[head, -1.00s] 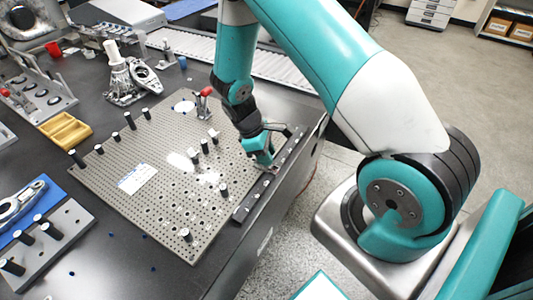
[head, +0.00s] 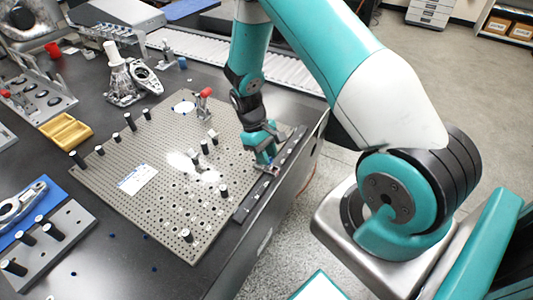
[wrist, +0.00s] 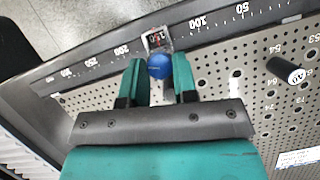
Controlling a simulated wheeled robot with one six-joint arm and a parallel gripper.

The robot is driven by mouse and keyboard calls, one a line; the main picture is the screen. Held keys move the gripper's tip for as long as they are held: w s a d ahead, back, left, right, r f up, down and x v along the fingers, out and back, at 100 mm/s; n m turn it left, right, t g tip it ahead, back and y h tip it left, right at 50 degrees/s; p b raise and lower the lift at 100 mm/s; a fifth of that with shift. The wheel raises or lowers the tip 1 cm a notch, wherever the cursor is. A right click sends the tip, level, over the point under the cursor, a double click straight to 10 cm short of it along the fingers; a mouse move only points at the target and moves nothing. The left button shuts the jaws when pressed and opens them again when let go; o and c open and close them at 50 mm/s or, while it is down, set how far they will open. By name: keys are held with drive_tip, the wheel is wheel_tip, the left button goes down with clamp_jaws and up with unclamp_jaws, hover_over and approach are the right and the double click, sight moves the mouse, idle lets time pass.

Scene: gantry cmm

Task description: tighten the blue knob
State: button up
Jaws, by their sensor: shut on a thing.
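The blue knob (wrist: 159,66) sits between my fingertips in the wrist view, on a small slider with a number window (wrist: 157,38) on the black graduated rail (wrist: 85,63). My gripper (wrist: 161,77) is shut on the knob, one teal finger on each side. In the head view my gripper (head: 265,163) points down at the right edge of the perforated plate (head: 130,205), beside the rail (head: 272,176). My fingers hide the knob there.
Several black posts with pale tops, one of them a post (wrist: 288,70) in the wrist view, stand on the plate. A red-tipped clamp (head: 204,100) stands near its back edge. A yellow tray (head: 65,132) and a grey block with posts (head: 45,245) lie to the left.

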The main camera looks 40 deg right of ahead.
idle(0.4)
drive_tip(key=o, duration=0.9)
drive_tip(key=shift+o, duration=0.2)
drive_tip(key=b+v, duration=0.1)
drive_tip(key=v, duration=1.6)
drive_tip(key=shift+r, duration=0.3)
